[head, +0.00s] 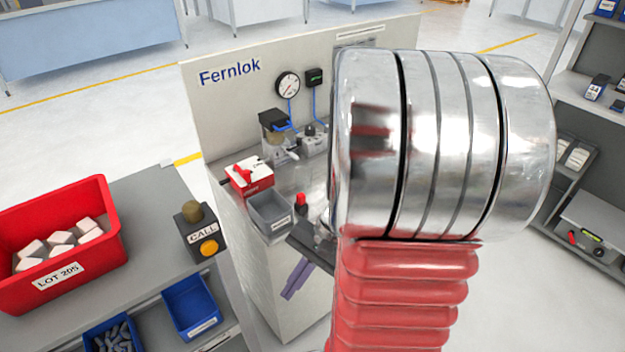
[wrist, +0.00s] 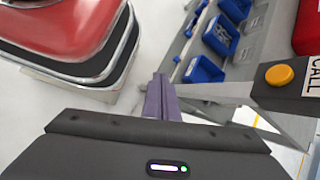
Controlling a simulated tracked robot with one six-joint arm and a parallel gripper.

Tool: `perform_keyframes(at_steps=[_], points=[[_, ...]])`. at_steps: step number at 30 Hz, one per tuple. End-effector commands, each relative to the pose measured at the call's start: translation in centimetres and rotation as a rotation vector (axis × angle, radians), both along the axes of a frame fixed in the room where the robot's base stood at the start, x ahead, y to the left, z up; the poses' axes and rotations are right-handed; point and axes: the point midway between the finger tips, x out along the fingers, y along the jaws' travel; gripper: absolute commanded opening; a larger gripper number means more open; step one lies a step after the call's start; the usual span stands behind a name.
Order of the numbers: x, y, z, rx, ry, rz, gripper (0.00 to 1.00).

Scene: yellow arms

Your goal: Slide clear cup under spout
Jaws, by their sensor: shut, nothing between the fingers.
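My gripper (head: 297,279) hangs at the end of my arm, in front of the bench's front panel in the head view. Its purple fingers are together and empty. They also show closed in the wrist view (wrist: 160,98). On the Fernlok bench, a dark-topped dispenser-like unit (head: 273,118) stands by the back panel with a greyish translucent part (head: 276,150) below it. I cannot tell whether that part is the clear cup, and no spout is plainly visible. My large chrome and red arm hides the bench's right side. The gripper is in front of and below the unit, apart from it.
The bench top (head: 290,180) also holds a red-and-white box (head: 250,178), a grey bin (head: 270,212) and a red-capped item (head: 300,201). At left, a side table carries a red bin (head: 75,240) and a call button box (head: 201,232), with blue bins (head: 190,305) below.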

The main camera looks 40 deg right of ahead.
Motion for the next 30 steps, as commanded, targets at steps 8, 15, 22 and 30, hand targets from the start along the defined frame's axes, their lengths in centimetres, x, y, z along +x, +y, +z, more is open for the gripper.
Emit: perform_keyframes(at_steps=[8,15,22,30], points=[[-0.1,0.9,3.2,-0.286,-0.072,0.324,0.00],[0.6,2.0,6.8,-0.507,-0.172,0.564,0.00],[1.5,4.2,10.8,-0.691,-0.305,0.763,0.00],[2.0,8.5,15.7,-0.846,-0.507,0.954,0.00]])
